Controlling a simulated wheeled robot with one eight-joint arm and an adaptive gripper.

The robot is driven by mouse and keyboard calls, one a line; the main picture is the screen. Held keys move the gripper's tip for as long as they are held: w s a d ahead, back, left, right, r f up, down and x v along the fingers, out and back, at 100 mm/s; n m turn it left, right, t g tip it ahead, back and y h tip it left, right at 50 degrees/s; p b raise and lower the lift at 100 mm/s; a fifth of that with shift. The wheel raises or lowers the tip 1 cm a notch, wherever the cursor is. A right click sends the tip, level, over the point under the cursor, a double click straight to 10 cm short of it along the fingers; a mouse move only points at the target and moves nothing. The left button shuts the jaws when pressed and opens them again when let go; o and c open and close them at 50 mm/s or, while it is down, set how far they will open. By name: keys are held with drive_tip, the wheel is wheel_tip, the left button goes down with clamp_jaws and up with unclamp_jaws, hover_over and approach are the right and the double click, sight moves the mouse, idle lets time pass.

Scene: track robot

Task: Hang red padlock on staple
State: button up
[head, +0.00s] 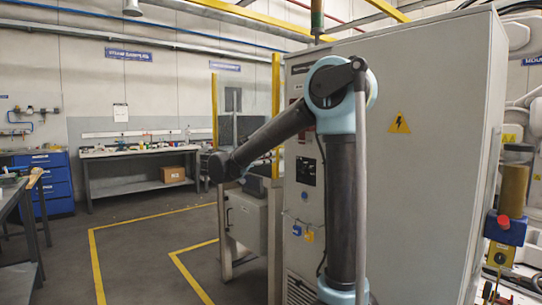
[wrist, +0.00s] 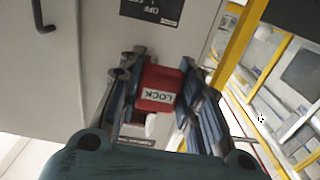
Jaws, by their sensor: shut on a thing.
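In the wrist view, the red padlock (wrist: 162,80) with a white LOCK label sits between the blue-grey fingers of my gripper (wrist: 157,92), which is shut on it. A small pale part shows just below the label; I cannot tell what it is. The padlock is in front of the grey cabinet face; I cannot tell whether it touches anything there. The shackle and the staple cannot be made out. In the head view, the gripper and red padlock cannot be made out.
The grey cabinet (head: 420,150) stands close on the right. A blue padlock (head: 296,230) and a yellow padlock (head: 309,236) hang low on its front. A yellow-posted guard (head: 276,115) stands beside it. The floor (head: 150,255) at left is clear. A workbench (head: 140,153) is at the back.

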drive_tip(key=shift+s+d+r+x, duration=0.25)
drive_tip(key=shift+s+r+x, duration=0.1)
drive_tip(key=shift+x, duration=2.35)
drive_tip(key=shift+s+d+r+x, duration=0.3)
drive_tip(key=shift+s+r+x, duration=0.1)
drive_tip(key=shift+x, duration=2.35)
drive_tip(key=shift+s+d+r+x, duration=0.25)
drive_tip(key=shift+s+r+x, duration=0.1)
drive_tip(key=shift+x, duration=2.35)
drive_tip(key=shift+d+f, duration=0.1)
drive_tip(key=shift+f, duration=0.75)
drive_tip(key=o, duration=1.2)
drive_tip(key=shift+c, duration=0.2)
